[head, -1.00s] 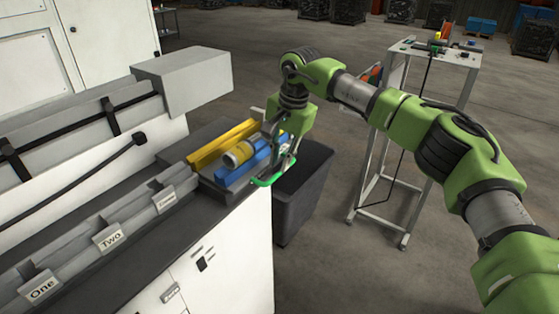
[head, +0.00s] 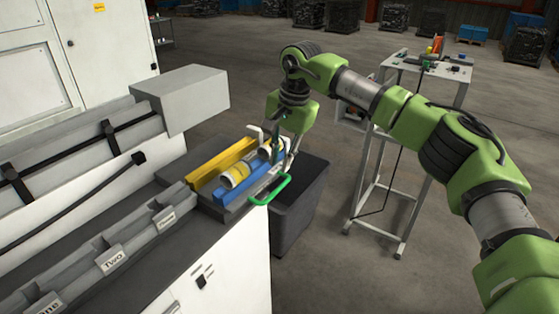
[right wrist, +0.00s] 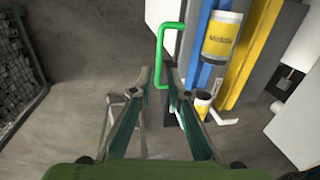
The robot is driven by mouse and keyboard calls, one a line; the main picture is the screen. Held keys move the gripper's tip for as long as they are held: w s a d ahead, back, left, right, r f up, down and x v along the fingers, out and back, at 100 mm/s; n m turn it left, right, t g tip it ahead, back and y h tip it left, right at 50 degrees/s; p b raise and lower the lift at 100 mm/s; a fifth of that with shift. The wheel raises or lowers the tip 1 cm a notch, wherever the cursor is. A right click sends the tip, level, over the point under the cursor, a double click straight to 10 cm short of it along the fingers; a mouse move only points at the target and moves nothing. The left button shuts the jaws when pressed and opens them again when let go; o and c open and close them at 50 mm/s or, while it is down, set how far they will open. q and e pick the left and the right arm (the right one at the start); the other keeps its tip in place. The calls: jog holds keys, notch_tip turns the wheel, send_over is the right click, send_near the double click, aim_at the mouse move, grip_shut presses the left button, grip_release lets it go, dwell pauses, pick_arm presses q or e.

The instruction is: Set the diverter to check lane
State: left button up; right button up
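A green bar handle (head: 271,191) sticks out at the near right end of the lane unit, beside the blue rail (head: 235,187) and the yellow rail (head: 213,166). My right gripper (head: 281,160) is at this end, above the handle. In the right wrist view, the handle (right wrist: 160,52) lies in line with the gap between the fingertips (right wrist: 157,72). The fingers look apart, and I cannot tell whether they touch it. A white bent lever (right wrist: 222,118) stands by the yellow rail. No part is readable as marked check lane. My left gripper is not in view.
A dark bin (head: 298,210) stands on the floor beside the cabinet. A white frame cart (head: 376,215) stands to the right. Open floor lies between.

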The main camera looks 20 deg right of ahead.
jog(key=shift+s+d+r+p, duration=0.15)
jog(key=shift+r+p, duration=0.35)
jog(key=shift+r, duration=0.4)
jog(key=shift+s+d+r+p, duration=0.1)
jog(key=shift+r+p, duration=0.4)
jog(key=shift+r, duration=0.4)
jog(key=shift+s+d+r+p, duration=0.15)
jog(key=shift+r+p, duration=0.35)
jog(key=shift+r, duration=0.4)
jog(key=shift+a, duration=0.1)
notch_tip(320, 180, up, 12)
jog(key=s+d, duration=0.1)
jog(key=shift+s+d+f, duration=0.15)
jog(key=shift+s+d, duration=0.05)
jog(key=shift+s, duration=0.15)
